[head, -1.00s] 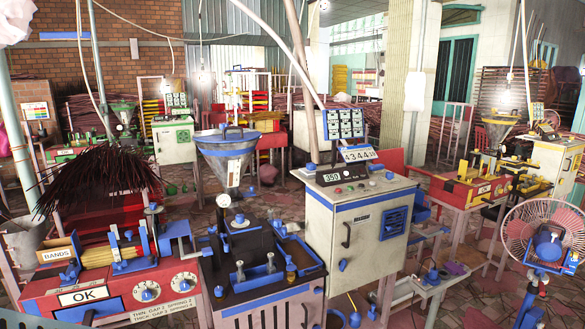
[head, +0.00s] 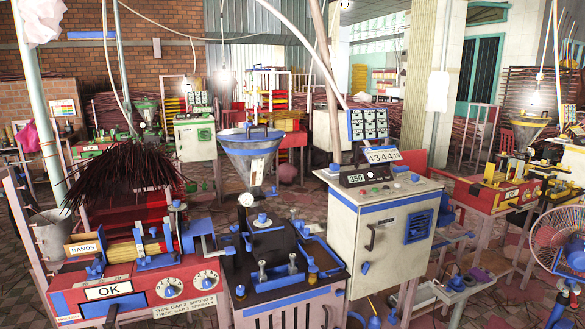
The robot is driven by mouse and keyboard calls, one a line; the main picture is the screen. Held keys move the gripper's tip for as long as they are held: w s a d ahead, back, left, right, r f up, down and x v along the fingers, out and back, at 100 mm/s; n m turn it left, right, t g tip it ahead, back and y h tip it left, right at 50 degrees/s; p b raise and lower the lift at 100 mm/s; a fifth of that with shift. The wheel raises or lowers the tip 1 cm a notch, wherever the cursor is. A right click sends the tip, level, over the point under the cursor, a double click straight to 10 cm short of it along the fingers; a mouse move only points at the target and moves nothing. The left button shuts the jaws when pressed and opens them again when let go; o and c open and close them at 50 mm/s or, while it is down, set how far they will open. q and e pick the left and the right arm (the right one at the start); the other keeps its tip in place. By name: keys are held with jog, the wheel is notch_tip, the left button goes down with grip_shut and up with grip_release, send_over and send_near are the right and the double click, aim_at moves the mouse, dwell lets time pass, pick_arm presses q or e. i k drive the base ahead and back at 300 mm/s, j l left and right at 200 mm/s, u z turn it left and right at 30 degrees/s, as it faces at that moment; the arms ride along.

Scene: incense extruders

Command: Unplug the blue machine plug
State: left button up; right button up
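The blue-trimmed machine stands in the middle of the head view. It has a metal funnel hopper (head: 251,160) with a blue rim, a dark bed with blue parts (head: 283,262), and a pale control cabinet (head: 385,235) with blue trim and a number display. A small blue fitting (head: 456,283) sits on a low stand to the right of the cabinet. It may be the plug or its socket, but it is too small to tell. No plug can be made out for certain. Neither of my grippers is in view.
Red and yellow machines (head: 490,190) fill the right back. Some tiled floor shows between the low stand and the fan.

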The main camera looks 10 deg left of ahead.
aim_at(334, 167)
jog(key=i+l, duration=1.15)
jog(key=u, duration=1.05)
